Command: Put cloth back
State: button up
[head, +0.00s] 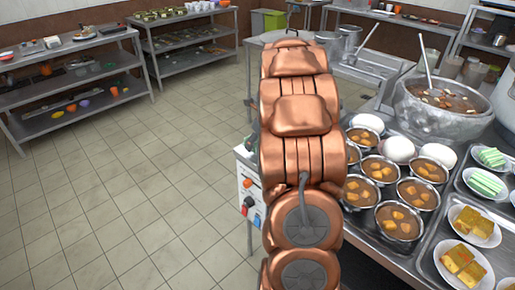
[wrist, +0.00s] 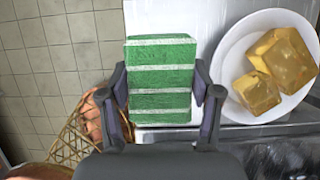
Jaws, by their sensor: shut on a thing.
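The cloth (wrist: 160,80), a folded block with green and white stripes, is between the two fingers of my gripper (wrist: 160,92) in the wrist view. The fingers are shut on its left and right sides. Behind it is a white surface (wrist: 205,20). I cannot tell whether the cloth touches that surface. In the head view my arm hides my gripper and the cloth.
A white plate with yellow-brown cubes (wrist: 257,92) lies close to the right finger, and a wicker basket (wrist: 70,140) is at left. The head view shows bowls of brown food (head: 398,222), a large pot (head: 432,115) and plates of green-striped pieces (head: 486,183) at right.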

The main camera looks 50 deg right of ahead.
jog(key=shift+f, duration=1.55)
jog(key=o, duration=0.9)
jog(key=shift+f, duration=0.1)
